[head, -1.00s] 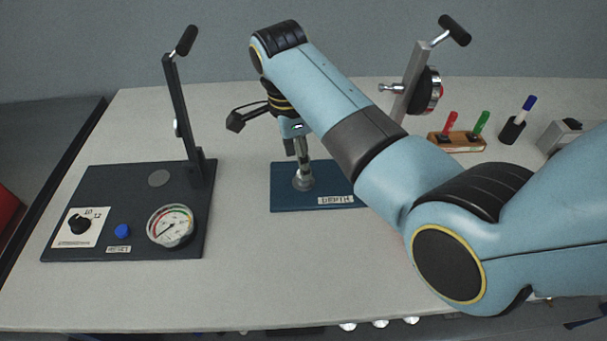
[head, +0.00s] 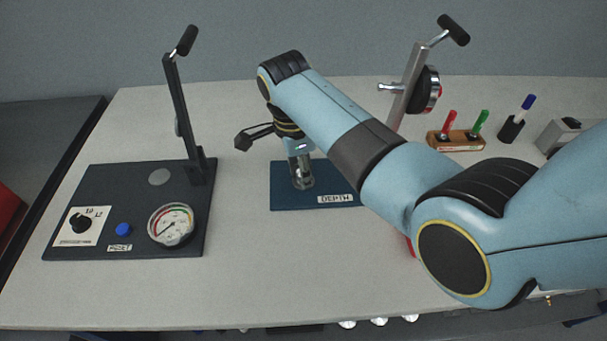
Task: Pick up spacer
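A blue plate labelled DEPTH (head: 322,202) lies in the middle of the table. A small silvery metal piece (head: 302,185) stands on it; it may be the spacer, but my gripper covers most of it. My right gripper (head: 302,177) reaches down over the plate, with its fingers right at this piece. The fingers are too small and overlapped to tell whether they are open or shut on it. My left gripper is not in view.
A dark board at left carries a lever press (head: 183,110), a dial gauge (head: 171,225), a knob and a blue button. A second lever stand (head: 409,85) rises behind my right arm. A wooden marker holder (head: 456,140) and black cup (head: 511,130) stand back right. The front middle is clear.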

